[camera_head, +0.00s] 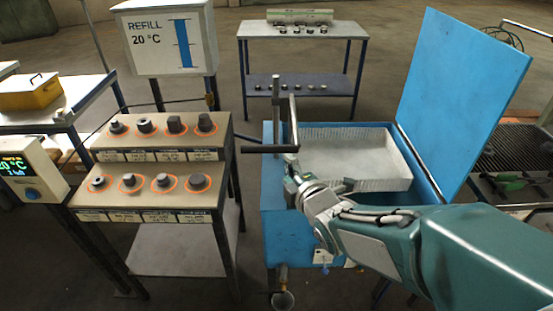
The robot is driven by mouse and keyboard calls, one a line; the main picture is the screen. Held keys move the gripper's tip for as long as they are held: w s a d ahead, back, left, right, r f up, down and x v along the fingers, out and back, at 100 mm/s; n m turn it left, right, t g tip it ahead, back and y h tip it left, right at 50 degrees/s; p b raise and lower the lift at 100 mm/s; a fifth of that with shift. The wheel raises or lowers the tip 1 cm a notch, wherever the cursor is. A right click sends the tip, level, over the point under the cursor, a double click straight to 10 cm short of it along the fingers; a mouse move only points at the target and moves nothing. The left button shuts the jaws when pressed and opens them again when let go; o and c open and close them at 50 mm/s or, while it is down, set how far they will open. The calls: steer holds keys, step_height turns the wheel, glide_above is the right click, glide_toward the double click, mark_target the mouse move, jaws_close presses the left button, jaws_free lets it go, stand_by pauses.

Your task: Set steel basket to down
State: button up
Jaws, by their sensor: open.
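The steel basket (352,143) is a pale mesh tray at the top of an open blue tank (277,228). Its rim sits about level with or above the tank's edge, so it looks raised. A vertical grey post (276,108) stands at the tank's left side, with a dark horizontal bar (262,149) across it. My gripper (291,172) is at the basket's near left corner, just below the bar. It is open, but its fingers are small and partly hidden, and I cannot tell whether they touch anything. My arm covers the tank's front right.
The tank's blue lid (462,95) stands open at the right. A stepped rack (150,190) with several dark parts stands left. A "REFILL 20 °C" sign (165,42) is behind it. A table (300,32) stands at the back. A tap with a cup (283,298) is at the tank's front.

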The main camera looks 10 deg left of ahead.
mark_target(271, 152)
steer(key=x, duration=1)
steer(key=shift+w+a, duration=0.2)
steer(key=shift+a, duration=0.1)
steer(key=shift+w+a+f, duration=0.1)
steer(key=shift+a, duration=0.25)
steer(key=shift+d, duration=0.1)
jaws_close()
